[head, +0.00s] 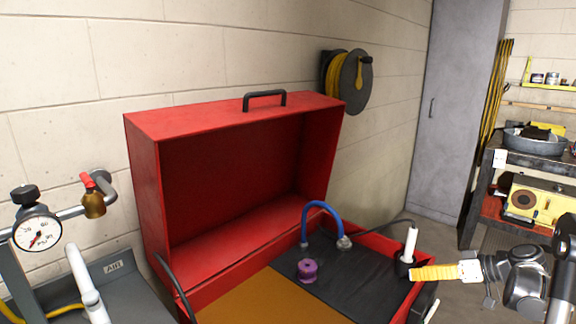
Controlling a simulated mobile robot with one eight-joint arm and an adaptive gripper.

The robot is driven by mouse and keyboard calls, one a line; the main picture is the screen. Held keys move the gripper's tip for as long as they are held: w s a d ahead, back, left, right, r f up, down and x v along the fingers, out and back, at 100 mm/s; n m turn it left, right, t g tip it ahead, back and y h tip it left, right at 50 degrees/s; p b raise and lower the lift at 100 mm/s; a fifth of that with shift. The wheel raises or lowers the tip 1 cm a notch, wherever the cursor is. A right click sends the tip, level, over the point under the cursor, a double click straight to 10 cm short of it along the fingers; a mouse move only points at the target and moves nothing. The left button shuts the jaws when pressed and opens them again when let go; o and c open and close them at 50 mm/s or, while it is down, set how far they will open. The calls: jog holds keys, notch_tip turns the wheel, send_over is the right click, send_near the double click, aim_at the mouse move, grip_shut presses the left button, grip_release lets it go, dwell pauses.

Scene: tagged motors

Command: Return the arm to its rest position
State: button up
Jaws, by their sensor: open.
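The strip overlaps the right rim of an open red case (145,190) in the picture.
In the case are a dark mat (345,285), a purple knob-like part (307,270), a blue hose (325,207) and a white cylinder (410,243) in a black base. A gauge (37,234) stands at left. A loaded shelf cart (492,185) stands behind my arm.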

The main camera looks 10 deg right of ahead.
jog(key=s+a+r+m+g+h, duration=0.15)
jog(key=s+a+r, duration=0.25)
jog(key=a, duration=0.5)
jog(key=s+a+r+m+g+h, duration=0.1)
jog(key=s+a+r+h, duration=0.25)
jog(key=a, duration=0.45)
jog(key=s+a+h, duration=0.1)
jog(key=s+a, duration=0.2)
jog(key=s, duration=0.5)
jog(key=s+a+m+t+h, duration=0.1)
jog(key=s+a, duration=0.3)
jog(key=s, duration=0.4)
jog(key=shift+s+a+h, duration=0.2)
jog(key=shift+a+h, duration=0.05)
jog(key=shift+h, duration=0.45)
